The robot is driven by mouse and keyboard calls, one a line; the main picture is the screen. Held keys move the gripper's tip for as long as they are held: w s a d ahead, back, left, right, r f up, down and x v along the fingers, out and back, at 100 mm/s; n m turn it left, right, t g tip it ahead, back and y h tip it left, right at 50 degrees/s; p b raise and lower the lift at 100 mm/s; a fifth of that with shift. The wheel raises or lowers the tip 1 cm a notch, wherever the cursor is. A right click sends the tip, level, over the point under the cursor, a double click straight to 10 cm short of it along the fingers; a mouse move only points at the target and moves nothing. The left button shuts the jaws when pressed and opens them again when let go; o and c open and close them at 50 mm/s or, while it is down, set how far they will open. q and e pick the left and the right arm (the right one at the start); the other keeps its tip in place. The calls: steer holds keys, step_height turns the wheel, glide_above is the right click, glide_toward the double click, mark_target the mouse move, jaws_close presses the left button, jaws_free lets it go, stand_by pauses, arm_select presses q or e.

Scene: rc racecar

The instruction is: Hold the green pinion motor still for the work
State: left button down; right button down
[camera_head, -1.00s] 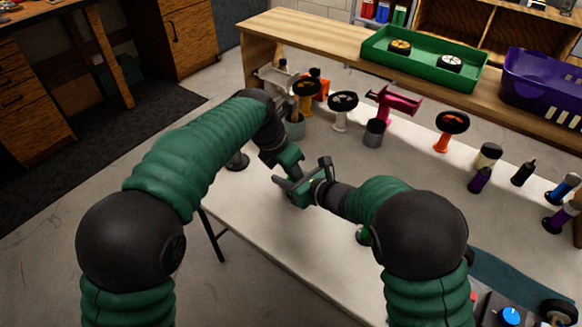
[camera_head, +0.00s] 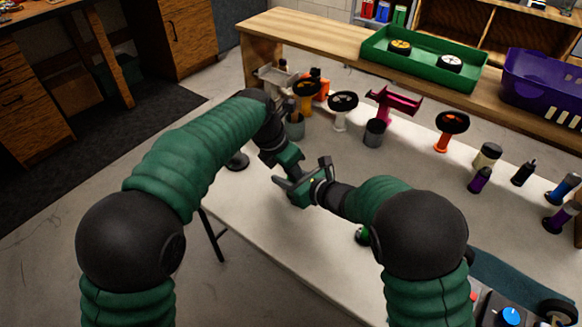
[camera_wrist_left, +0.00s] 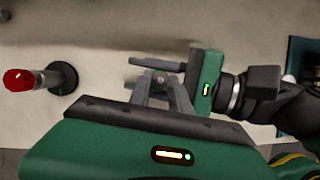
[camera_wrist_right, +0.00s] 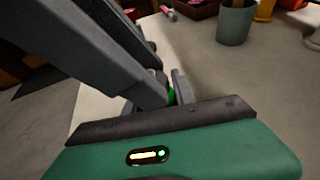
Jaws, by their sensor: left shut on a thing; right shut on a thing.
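My left gripper (camera_head: 286,168) and my right gripper (camera_head: 300,188) meet close together above the pale table. Both are shut, with their fingers crossing at one spot. The green pinion motor is mostly hidden between the fingers; a small green part (camera_wrist_right: 171,95) shows at the fingertips in the right wrist view. In the left wrist view, my left gripper's fingers (camera_wrist_left: 160,85) close at a small grey spot beside my right gripper's fingers. How much of the motor each gripper clasps is hard to see.
A red-tipped tool on a dark round base (camera_wrist_left: 62,78) stands left of the grippers. A green tray (camera_head: 425,73) and purple basket (camera_head: 540,90) are behind.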

arm_select(q)
steer(key=shift+w+a+r, duration=0.1)
steer(key=shift+r, duration=0.05)
stand_by(0.4)
steer(key=shift+r, duration=0.5)
arm_select(e)
steer(key=shift+f, duration=0.1)
arm_select(q)
steer(key=c, duration=1.5)
jaws_free()
steer(key=shift+o, duration=0.2)
steer(key=v, duration=1.2)
